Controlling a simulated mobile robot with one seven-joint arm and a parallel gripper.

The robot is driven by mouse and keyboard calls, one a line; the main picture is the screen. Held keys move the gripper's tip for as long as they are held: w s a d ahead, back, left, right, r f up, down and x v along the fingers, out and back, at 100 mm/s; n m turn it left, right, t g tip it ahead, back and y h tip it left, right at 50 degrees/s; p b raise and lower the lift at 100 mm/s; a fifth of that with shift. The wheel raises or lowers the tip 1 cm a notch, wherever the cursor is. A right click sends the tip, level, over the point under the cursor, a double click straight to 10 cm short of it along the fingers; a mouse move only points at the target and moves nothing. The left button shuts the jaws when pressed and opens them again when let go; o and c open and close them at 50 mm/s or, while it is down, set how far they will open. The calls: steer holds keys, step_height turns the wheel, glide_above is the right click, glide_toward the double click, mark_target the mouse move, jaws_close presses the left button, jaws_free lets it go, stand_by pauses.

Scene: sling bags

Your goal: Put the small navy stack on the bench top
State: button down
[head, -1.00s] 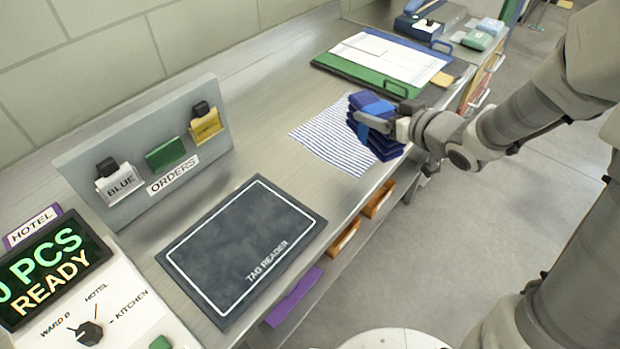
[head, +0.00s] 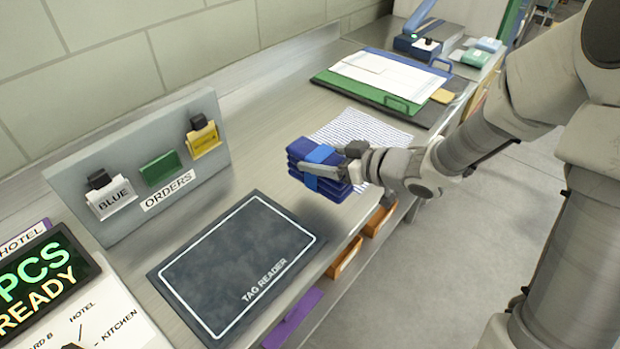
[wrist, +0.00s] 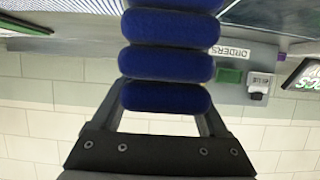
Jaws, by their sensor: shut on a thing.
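The small navy stack (head: 318,170) is several folded dark blue pieces with a brighter blue band around them. My gripper (head: 330,168) is shut on the stack from the right side, in the head view. The stack is between the striped cloth and the tag reader pad, over the metal bench top (head: 250,150); whether it touches the bench cannot be told. In the wrist view the stack's rounded blue folds (wrist: 168,60) fill the space between the fingers.
The dark tag reader pad (head: 172,272) lies at the front. The orders panel (head: 75,180) stands to the left. A green board with papers (head: 345,88) lies farther back. Bare bench shows left of the stack.

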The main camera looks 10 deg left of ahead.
steer(key=x, duration=0.3)
steer(key=shift+a+f, duration=0.1)
steer(key=shift+f, duration=0.2)
steer(key=shift+f+b, duration=0.9)
steer(key=shift+f, duration=1.05)
steer(key=shift+f, duration=0.15)
jaws_free()
